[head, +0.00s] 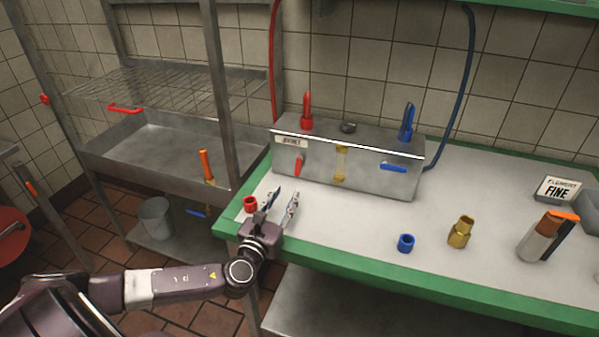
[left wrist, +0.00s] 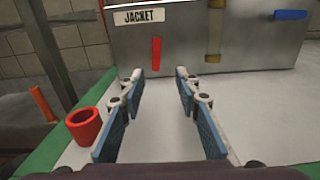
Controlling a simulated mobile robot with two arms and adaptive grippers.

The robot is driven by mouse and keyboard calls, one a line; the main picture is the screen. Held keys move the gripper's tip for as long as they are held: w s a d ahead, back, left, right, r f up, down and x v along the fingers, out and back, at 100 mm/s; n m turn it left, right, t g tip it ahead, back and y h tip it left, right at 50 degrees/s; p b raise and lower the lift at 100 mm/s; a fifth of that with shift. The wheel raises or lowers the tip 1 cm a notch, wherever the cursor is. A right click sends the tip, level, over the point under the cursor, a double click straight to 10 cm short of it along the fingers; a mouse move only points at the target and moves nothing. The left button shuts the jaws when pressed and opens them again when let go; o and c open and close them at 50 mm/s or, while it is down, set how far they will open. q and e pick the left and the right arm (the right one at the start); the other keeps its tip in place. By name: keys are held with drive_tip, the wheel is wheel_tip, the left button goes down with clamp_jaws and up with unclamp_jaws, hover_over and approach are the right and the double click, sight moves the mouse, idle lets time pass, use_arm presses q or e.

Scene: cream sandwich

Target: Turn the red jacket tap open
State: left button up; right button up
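The red jacket tap (head: 299,165) is a red lever on the front of a steel box (head: 350,177), below a "JACKET" label (head: 291,142). In the left wrist view the red lever (left wrist: 156,53) hangs close to upright, pointing down, ahead of my fingers. My left gripper (head: 281,201) is over the near left part of the table, in front of the lever and apart from it. In the left wrist view its two blue-padded fingers (left wrist: 160,82) are spread with nothing between them. My right gripper is not in view.
A red ring (head: 250,204) stands just left of my left gripper. A blue lever (head: 394,167) lies level on the box's right side. A blue ring (head: 406,243), brass fitting (head: 461,232) and orange-topped bottle (head: 546,237) stand right. The table's green edge (head: 400,283) runs along the front.

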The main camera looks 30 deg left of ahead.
sight(297, 169)
use_arm(q)
drive_tip(key=shift+s+a+m, duration=0.25)
drive_tip(key=shift+a+m, duration=0.1)
drive_tip(key=shift+m, duration=0.15)
drive_tip(key=shift+w+a+r, duration=0.1)
drive_tip(key=shift+w, duration=0.2)
drive_tip(key=x, duration=1.1)
drive_tip(key=shift+w+p, duration=0.15)
drive_tip(key=shift+p, duration=0.15)
clamp_jaws()
